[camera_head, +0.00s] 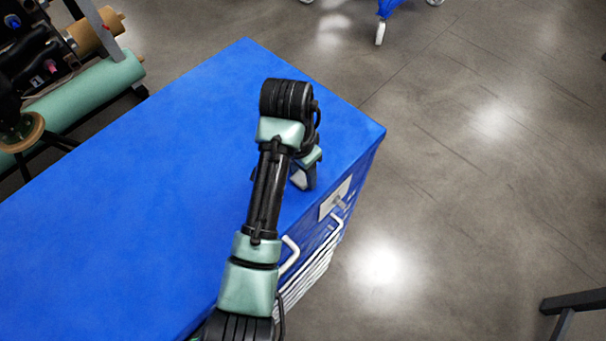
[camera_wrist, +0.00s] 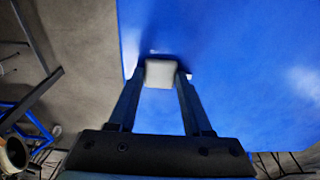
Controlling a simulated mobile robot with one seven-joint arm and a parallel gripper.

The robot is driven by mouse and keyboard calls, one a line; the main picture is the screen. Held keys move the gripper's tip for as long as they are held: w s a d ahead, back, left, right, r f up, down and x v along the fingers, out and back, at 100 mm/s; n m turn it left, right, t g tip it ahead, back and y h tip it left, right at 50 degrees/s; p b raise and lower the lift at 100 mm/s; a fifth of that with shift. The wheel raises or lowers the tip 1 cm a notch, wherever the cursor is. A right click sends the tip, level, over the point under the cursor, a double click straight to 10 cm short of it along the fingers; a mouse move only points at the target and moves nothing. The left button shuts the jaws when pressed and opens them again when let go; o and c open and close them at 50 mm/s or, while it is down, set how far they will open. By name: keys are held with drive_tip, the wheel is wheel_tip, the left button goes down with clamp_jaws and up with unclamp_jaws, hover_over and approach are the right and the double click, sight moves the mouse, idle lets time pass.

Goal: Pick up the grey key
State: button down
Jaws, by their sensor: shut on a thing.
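The grey key shows in the wrist view as a small pale grey block (camera_wrist: 160,72) between my fingertips. My gripper (camera_wrist: 162,78) is shut on it, one finger on each side. The blue cabinet top (camera_wrist: 235,70) lies behind it; I cannot tell whether the key touches that surface. In the head view my gripper (camera_head: 303,180) is low over the near right part of the blue top (camera_head: 140,200), close to its right edge. My arm hides much of the gripper there, and I cannot make out the key.
The cabinet's right side has white drawer handles (camera_head: 290,254) and a pale plate (camera_head: 336,198). A rack with a green roll (camera_head: 90,92) stands at the far left. The rest of the blue top is clear. Bare grey floor (camera_head: 470,180) lies to the right.

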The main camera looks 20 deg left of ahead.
sight(302, 178)
wheel_tip(302, 178, up, 10)
drive_tip(key=p, duration=0.4)
drive_tip(key=shift+p, duration=0.4)
drive_tip(key=c, duration=1)
unclamp_jaws()
clamp_jaws()
